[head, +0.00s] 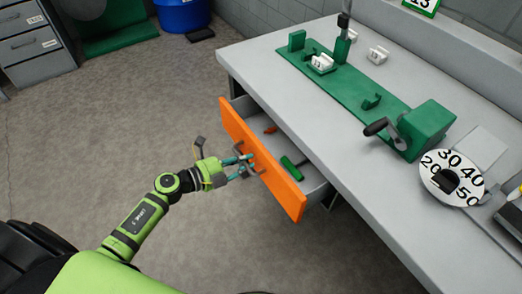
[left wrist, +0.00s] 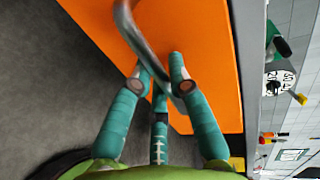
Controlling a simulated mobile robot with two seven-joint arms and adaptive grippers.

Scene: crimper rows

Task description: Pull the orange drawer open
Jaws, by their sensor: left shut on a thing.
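The orange drawer (head: 262,164) is partly open, pulled out from under the grey workbench. Its orange front fills much of the left wrist view (left wrist: 205,60). A curved grey handle (left wrist: 147,38) stands out from that front. My left gripper (head: 250,166) is at the drawer front, its teal fingers shut on the handle; they also show close up in the left wrist view (left wrist: 163,85). My right gripper is not in view.
The grey workbench (head: 275,75) carries a green crank device (head: 420,130), a round number dial (head: 450,178) and small white blocks (head: 378,55). A grey cabinet (head: 35,45) and blue bin (head: 182,14) stand at the back. The floor before the drawer is clear.

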